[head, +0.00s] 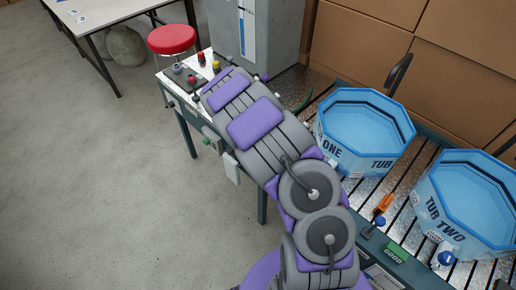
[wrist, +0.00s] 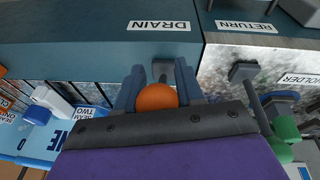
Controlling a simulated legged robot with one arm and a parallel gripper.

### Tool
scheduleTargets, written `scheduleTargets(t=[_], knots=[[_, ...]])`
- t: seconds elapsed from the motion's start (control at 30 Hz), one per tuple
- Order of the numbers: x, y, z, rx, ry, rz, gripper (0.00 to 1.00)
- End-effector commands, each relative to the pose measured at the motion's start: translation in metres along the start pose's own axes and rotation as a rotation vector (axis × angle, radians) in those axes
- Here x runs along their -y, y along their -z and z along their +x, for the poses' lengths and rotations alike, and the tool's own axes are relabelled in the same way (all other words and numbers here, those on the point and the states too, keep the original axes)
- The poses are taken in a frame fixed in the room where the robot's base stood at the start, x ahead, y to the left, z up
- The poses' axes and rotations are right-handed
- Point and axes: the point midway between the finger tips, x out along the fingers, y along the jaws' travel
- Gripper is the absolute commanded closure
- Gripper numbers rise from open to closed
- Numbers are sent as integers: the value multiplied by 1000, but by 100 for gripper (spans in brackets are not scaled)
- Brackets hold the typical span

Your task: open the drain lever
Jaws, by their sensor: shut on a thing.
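The drain lever's round orange knob (wrist: 156,98) sits between the two fingers of my gripper (wrist: 158,84) in the wrist view. The fingers are shut on it, one on each side. A short dark stem behind the knob runs toward the blue-grey panel with the DRAIN label (wrist: 160,26), which reads upside down. The lever's base is partly hidden by the knob and fingers. In the head view my arm reaches up and left to the bench's end; the gripper and lever are hidden there.
A dark fitting with a green knob (wrist: 285,127) is close to the right of my gripper, near the RETURN label (wrist: 246,26). Tub one (head: 362,130) and tub two (head: 470,205) stand on the slatted bench. A red stool (head: 171,40) is beyond. Floor at left is clear.

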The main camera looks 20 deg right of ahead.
Motion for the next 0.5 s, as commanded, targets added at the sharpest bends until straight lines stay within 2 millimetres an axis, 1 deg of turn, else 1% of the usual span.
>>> scheduleTargets(t=[0.2, 0.5], knots=[[2, -4, 2, -57, -9, 3, 100], [3, -4, 2, -71, -12, 4, 100]])
